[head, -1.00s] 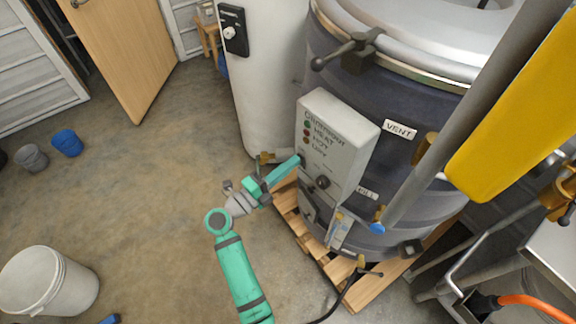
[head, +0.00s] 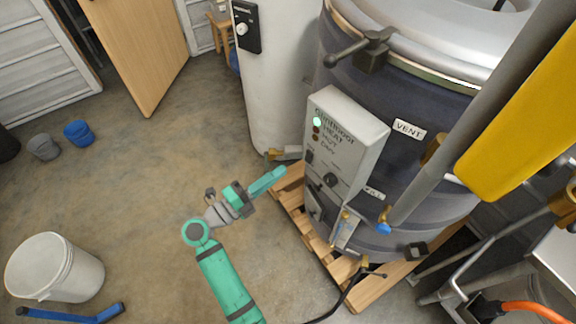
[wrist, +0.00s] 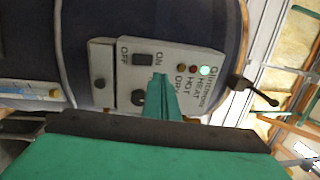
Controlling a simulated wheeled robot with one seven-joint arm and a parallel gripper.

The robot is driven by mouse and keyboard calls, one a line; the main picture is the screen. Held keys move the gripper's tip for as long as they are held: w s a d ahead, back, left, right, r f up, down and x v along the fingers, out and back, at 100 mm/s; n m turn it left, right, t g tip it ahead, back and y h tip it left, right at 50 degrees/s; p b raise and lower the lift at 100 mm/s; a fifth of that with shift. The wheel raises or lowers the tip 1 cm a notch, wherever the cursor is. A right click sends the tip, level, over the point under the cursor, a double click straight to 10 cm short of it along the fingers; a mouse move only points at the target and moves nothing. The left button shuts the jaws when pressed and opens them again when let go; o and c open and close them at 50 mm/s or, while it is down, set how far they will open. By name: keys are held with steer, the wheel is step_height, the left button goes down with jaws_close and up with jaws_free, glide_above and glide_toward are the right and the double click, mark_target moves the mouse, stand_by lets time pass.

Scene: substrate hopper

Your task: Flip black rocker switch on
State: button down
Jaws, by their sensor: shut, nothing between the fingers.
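The black rocker switch (wrist: 142,59) sits between the OFF and ON labels on the grey control box (wrist: 175,62); its tilt is too small to tell. In the head view the switch (head: 310,156) is a small dark patch at the left of the box's front (head: 345,130). The green indicator light (head: 317,121) glows; it also glows in the wrist view (wrist: 204,71). My gripper (head: 281,171) is shut and empty, left of the box and apart from it. In the wrist view its fingertips (wrist: 160,78) point at the box and hide part of its face.
A black knob (head: 331,179) is below the switch. The box is on a dark drum (head: 400,185) over a wooden pallet (head: 293,204). A white cylinder (head: 272,95) stands behind.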

steer(key=s+a, duration=0.3)
steer(key=a, duration=0.1)
steer(key=shift+s+a+r, duration=0.1)
steer(key=shift+s+r, duration=0.05)
steer(key=shift+r, duration=0.2)
steer(key=s+d+r+n+t+y, duration=0.3)
steer(key=s+d+n+t+y, duration=0.1)
steer(key=s+d+n+t, duration=0.65)
steer(key=s+f+n+g+y, duration=0.4)
steer(key=s+n+y, duration=0.1)
steer(key=s+n, duration=0.3)
steer(key=s+f+n+g+y, duration=0.4)
steer(key=s+f+n+y, duration=0.1)
steer(key=s+n, duration=0.4)
steer(key=shift+s+a+f+y, duration=0.2)
steer(key=shift+s+f+y, duration=0.1)
steer(key=shift+s, duration=0.6)
